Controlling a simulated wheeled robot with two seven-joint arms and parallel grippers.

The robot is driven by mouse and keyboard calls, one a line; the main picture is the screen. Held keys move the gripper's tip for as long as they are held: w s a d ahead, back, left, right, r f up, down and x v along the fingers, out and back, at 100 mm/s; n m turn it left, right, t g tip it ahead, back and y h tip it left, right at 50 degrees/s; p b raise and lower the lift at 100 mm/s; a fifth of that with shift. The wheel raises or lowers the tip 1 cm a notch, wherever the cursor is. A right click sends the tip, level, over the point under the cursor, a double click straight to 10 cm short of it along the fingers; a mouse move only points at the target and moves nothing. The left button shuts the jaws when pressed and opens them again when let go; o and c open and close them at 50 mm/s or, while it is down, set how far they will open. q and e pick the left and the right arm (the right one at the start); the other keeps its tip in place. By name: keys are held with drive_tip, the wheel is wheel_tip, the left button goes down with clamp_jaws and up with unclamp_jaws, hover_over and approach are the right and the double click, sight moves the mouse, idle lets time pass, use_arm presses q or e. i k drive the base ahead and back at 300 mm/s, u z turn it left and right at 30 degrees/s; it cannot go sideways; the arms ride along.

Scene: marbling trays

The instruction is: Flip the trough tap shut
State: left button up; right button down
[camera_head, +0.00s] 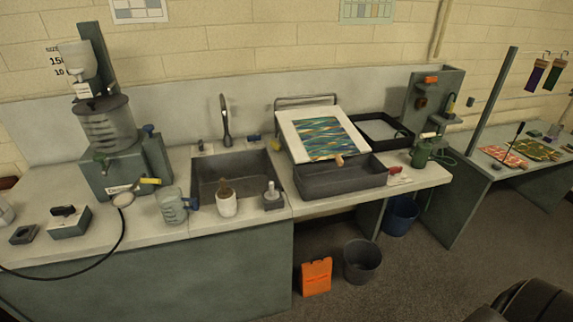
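The grey marbling trough (340,182) stands on the counter right of the sink, below a tilted white board (291,131) with a wavy coloured sheet (322,138). A small red piece (394,170) shows at the trough's right end. It may be the trough tap, but it is too small to tell this or whether it is open or shut. Neither of my grippers is in view, so what they hold is hidden.
Left of the trough are a sink (232,168), a white pot (226,205), a jug (172,206) and a tank (106,124). A green can (421,154) stands to the right. A grey bin (362,262) and an orange item (316,276) are on the floor.

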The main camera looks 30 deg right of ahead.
sight(275, 146)
drive_tip(key=u, duration=0.55)
drive_tip(key=k, duration=0.65)
drive_tip(key=u, duration=0.65)
drive_tip(key=i, duration=1.6)
drive_tip(key=z, duration=1.1)
drive_tip(key=i, duration=0.4)
drive_tip(key=z, duration=0.45)
